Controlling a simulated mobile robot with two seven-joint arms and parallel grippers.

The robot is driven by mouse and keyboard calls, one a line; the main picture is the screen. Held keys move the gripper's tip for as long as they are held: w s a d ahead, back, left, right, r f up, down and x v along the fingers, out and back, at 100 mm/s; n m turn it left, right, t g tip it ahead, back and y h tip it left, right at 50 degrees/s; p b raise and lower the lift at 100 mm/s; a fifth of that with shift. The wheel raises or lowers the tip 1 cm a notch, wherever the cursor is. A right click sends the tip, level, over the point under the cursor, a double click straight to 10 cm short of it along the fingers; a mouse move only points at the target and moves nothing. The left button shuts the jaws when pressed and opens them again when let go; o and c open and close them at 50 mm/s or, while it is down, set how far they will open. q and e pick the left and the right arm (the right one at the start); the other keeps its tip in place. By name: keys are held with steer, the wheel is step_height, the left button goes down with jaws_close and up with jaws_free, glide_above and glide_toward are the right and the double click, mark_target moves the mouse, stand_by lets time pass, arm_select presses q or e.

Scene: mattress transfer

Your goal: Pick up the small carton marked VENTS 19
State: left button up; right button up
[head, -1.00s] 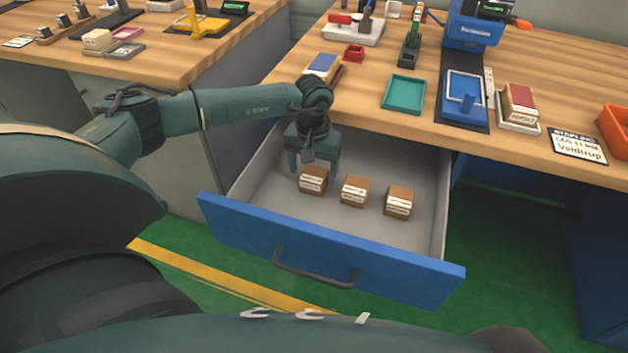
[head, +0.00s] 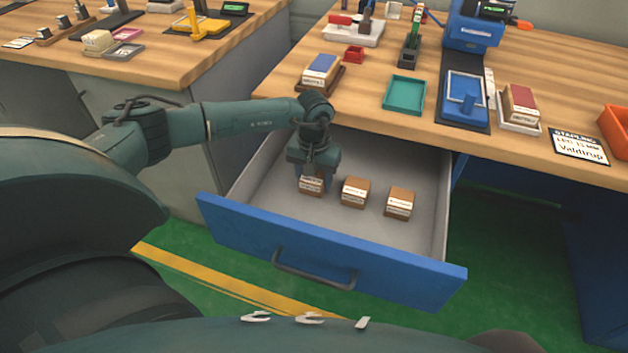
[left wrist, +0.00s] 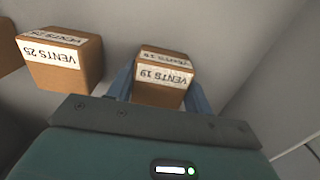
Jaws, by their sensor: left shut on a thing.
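The small brown carton marked VENTS 19 (left wrist: 162,76) is between my left gripper's blue fingers in the left wrist view. In the head view it is the leftmost carton (head: 311,186) in the open drawer, partly covered by the gripper. My left gripper (head: 312,184) reaches down into the drawer from above and is shut on this carton. The carton appears to be at the drawer floor; I cannot tell whether it is lifted. My right gripper is not in view.
The open drawer (head: 330,250) has a blue front. A middle carton (head: 354,192) and a right carton (head: 399,203) stand in it; the neighbour reads VENTS 25 (left wrist: 60,60). The desk edge is just behind. A teal tray (head: 404,94) and a wooden holder with boxes lie on the desk.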

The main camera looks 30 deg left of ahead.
arm_select(q)
steer(key=shift+c, duration=0.9)
steer(key=shift+r, duration=0.15)
